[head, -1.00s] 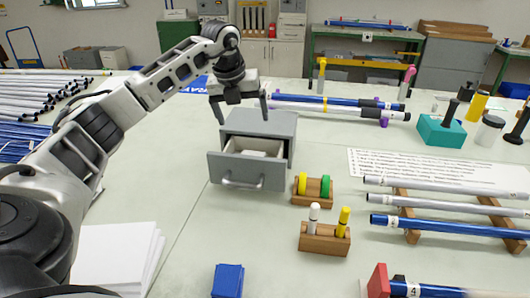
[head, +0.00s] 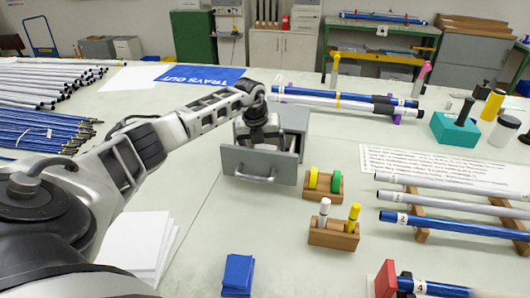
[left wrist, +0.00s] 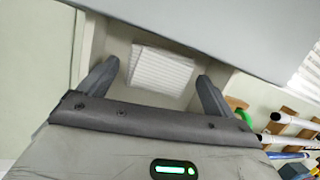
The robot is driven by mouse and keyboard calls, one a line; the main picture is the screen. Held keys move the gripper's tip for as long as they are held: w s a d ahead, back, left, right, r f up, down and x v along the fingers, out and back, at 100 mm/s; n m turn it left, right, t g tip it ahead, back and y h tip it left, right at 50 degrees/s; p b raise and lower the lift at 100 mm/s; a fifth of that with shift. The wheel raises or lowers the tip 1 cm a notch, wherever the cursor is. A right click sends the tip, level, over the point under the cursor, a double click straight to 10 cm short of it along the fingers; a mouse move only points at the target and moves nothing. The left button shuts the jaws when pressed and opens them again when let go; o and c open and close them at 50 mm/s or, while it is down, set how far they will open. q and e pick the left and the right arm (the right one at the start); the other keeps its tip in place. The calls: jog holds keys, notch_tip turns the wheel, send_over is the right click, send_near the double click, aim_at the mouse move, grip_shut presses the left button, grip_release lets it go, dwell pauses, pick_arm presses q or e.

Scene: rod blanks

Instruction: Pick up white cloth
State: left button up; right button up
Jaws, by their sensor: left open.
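The white cloth (left wrist: 160,69) lies folded in the open drawer in the left wrist view. In the head view it is hidden behind my gripper and the drawer front. The drawer (head: 259,167) belongs to a small grey cabinet (head: 295,117) on the table. My left gripper (left wrist: 158,82) points down into the drawer, open, with one finger on each side of the cloth. The fingers look apart from the cloth; their height above it is hard to tell. In the head view the gripper (head: 262,140) is over the drawer, its fingertips hidden. My right gripper is not in view.
The cabinet body overhangs the back of the drawer. Tape rolls in a wooden holder (head: 323,184) and markers in a wooden block (head: 334,233) stand right of the drawer. A paper stack (head: 136,245) lies front left. Rods rest on racks at right.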

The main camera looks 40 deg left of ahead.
pick_arm(q)
jog(key=shift+w+f, duration=0.1)
jog(key=shift+f, duration=0.2)
jog(key=c, duration=0.7)
jog(key=shift+c, duration=0.2)
jog(key=shift+r, duration=0.1)
notch_tip(320, 180, up, 18)
jog(key=shift+b, duration=0.45)
jog(key=shift+o, duration=0.4)
jog(key=shift+d, duration=0.1)
